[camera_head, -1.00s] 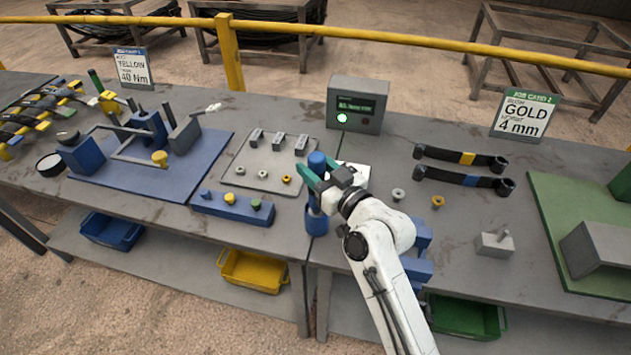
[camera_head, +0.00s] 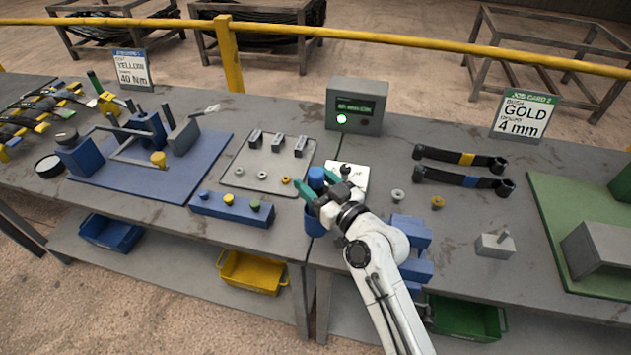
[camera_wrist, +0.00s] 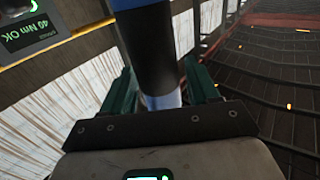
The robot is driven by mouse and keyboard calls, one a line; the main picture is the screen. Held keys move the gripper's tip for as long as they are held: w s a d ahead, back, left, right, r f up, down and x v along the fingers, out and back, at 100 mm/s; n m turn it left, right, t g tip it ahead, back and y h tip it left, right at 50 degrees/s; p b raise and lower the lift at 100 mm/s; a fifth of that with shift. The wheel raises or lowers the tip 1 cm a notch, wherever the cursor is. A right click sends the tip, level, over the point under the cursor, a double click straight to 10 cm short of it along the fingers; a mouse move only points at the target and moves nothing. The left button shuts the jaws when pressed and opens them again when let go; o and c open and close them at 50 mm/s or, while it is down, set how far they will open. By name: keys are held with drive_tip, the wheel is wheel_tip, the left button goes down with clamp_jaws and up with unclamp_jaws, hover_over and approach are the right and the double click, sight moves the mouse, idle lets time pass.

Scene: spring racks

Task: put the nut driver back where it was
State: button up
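The nut driver (camera_head: 316,179) has a blue handle and stands upright between my gripper's green fingers. Its lower part is at the blue cup-shaped holder (camera_head: 314,225) at the front edge of the table; how deep it sits is hidden by the fingers. My gripper (camera_head: 317,191) reaches in from the right and is shut on the nut driver. In the wrist view, the fingers (camera_wrist: 160,92) lie close on both sides of the driver (camera_wrist: 152,50), which shows blue with a dark band.
A grey box with a lit display (camera_head: 355,106) stands behind the gripper. A blue button block (camera_head: 232,208) lies left, blue blocks (camera_head: 412,235) right. Two dark wrenches (camera_head: 460,168) lie farther right, near small rings.

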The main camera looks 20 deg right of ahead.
drive_tip(key=shift+o, duration=0.7)
drive_tip(key=shift+r, duration=0.2)
drive_tip(key=b+v, duration=0.3)
drive_tip(key=v, duration=0.9)
drive_tip(key=shift+b, duration=0.35)
drive_tip(key=shift+f, duration=0.1)
